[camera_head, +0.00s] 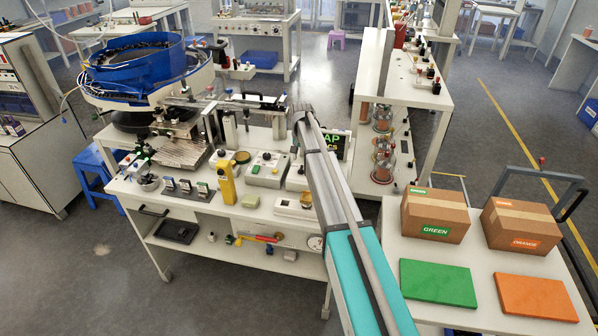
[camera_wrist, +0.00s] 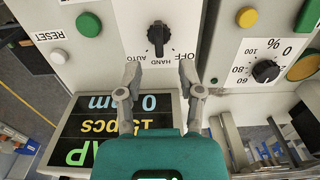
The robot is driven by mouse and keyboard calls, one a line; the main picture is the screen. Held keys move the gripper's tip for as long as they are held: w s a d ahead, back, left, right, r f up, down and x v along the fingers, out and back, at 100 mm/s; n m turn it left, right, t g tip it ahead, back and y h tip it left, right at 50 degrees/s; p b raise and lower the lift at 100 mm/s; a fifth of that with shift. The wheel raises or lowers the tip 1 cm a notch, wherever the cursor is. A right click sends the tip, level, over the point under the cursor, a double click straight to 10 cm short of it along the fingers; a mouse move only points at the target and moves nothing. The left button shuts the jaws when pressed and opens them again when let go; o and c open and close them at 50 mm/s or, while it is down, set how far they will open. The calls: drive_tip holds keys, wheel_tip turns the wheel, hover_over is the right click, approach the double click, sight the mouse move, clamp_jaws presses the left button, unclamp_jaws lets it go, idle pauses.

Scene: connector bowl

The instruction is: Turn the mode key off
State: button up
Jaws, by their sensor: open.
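The mode key (camera_wrist: 157,38) is a black knob on a white panel, at the upper middle of the wrist view. The labels AUTO, HAND and OFF show around its lower side, upside down. The knob stands upright in the picture and its lower end seems to face HAND. My gripper (camera_wrist: 159,76) is open and empty, its two grey fingers apart below the knob in the picture, one on each side. They look clear of the knob. In the head view my arm reaches over the bench, and the key and fingers cannot be made out.
A dark display (camera_wrist: 110,125) lies below the panel. A white RESET button (camera_wrist: 57,56), a green button (camera_wrist: 89,24), a yellow button (camera_wrist: 246,17) and a percent dial (camera_wrist: 265,70) surround the key. A blue bowl feeder (camera_head: 135,65) stands on the bench (camera_head: 185,205).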

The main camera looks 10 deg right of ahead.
sight(301, 170)
drive_tip(key=shift+f+b, duration=2.2)
drive_tip(key=shift+f, duration=0.3)
drive_tip(key=shift+c, duration=0.2)
clamp_jaws()
drive_tip(key=shift+a, duration=0.15)
